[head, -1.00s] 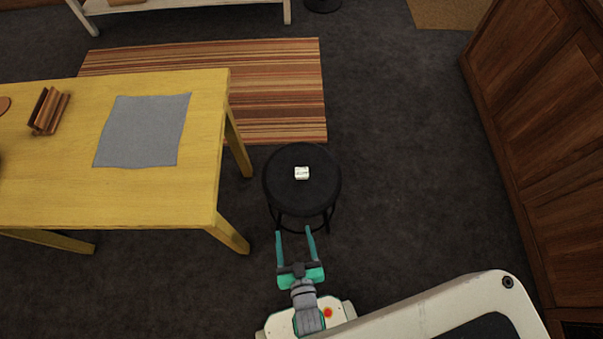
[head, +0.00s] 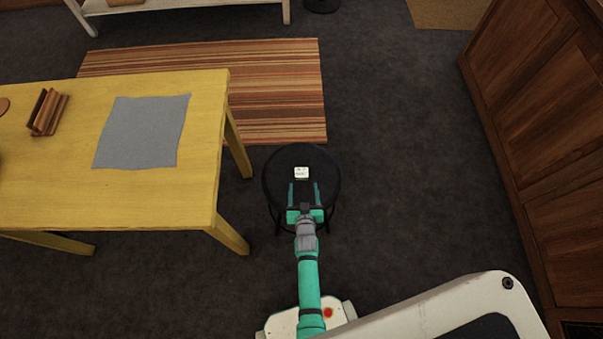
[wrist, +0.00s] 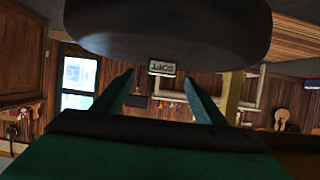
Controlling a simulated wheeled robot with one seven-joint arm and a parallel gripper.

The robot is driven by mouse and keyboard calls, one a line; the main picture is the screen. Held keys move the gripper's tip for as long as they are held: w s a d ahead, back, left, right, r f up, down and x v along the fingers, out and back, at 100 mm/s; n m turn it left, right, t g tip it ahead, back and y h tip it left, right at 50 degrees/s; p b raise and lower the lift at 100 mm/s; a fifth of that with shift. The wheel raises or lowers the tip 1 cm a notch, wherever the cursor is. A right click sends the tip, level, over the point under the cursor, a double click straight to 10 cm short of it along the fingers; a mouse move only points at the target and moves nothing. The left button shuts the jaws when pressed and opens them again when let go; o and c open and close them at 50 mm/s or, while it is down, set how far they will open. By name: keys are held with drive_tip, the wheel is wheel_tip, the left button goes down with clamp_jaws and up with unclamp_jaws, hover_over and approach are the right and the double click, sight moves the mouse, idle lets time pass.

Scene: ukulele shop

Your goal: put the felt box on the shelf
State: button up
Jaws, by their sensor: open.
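The felt box, a small white box (head: 301,172), sits on the black round stool (head: 273,180). In the wrist view, which looks upside down, the box (wrist: 162,68) shows dark lettering like "SOFT" against the dark seat. My gripper (head: 304,186) is over the near part of the stool, open, its fingers pointing at the box. The box is just beyond the fingertips and looks apart from them. In the wrist view the box lies between the two spread fingers (wrist: 160,82). A white shelf-like unit (head: 200,5) is cut off at the top of the head view.
A yellow table (head: 200,120) with a grey cloth (head: 142,132) and a wooden rack (head: 48,112) stands left of the stool. A wooden cabinet (head: 545,130) stands at right. A striped rug (head: 280,90) lies beyond. Dark floor between stool and cabinet is clear.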

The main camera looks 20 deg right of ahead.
sight(302, 177)
drive_tip(key=shift+x, duration=1.1)
drive_tip(key=x, duration=0.4)
drive_tip(key=shift+w+a+r, duration=0.15)
drive_tip(key=shift+w+r, duration=0.1)
drive_tip(key=shift+w, duration=0.05)
drive_tip(key=shift+w+f, duration=0.25)
drive_tip(key=shift+w, duration=0.1)
drive_tip(key=c, duration=1.2)
drive_tip(key=shift+r, duration=0.1)
